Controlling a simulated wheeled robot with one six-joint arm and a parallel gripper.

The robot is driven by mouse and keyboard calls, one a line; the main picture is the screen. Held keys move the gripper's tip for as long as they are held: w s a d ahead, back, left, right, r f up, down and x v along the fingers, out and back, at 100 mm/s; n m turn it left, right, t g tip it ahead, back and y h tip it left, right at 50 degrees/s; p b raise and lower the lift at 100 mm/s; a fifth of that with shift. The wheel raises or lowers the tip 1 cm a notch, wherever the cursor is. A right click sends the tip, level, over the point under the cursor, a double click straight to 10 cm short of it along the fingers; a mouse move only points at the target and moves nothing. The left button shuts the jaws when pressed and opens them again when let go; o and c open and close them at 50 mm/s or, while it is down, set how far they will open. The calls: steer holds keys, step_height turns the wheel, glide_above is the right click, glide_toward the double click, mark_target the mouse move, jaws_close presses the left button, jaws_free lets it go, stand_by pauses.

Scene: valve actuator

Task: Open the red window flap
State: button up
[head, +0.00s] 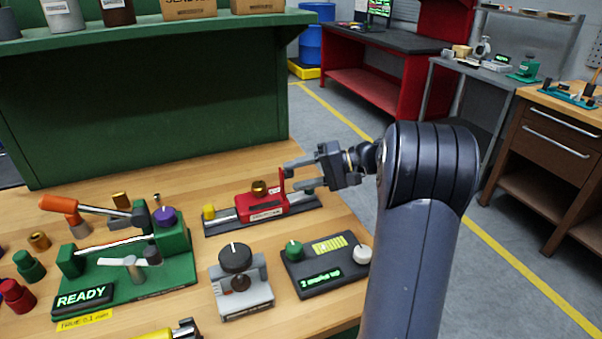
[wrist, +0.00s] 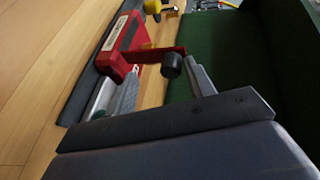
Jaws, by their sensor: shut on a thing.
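A red device (head: 258,208) sits on a dark rail on the wooden bench, with a brass knob on top. A thin red upright piece (head: 282,182), which looks like the flap, stands at its right end. In the wrist view the same red bar (wrist: 155,54) reaches across from the red body (wrist: 122,47) and carries a black round knob (wrist: 171,66). My gripper (head: 293,176) comes in from the right, its fingers on either side of the flap piece. It is shut on the flap; the exact contact is hard to see.
A green fixture with a READY display (head: 83,299) stands at the left. A grey block with a black knob (head: 236,259) and a dark control box (head: 325,264) stand in front of the red device. A green panel (head: 150,110) rises behind the bench.

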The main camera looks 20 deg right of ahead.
steer(key=shift+f, duration=0.15)
steer(key=v, duration=1.1)
steer(key=shift+a, duration=0.1)
steer(key=x, duration=0.9)
steer(key=shift+w, duration=0.1)
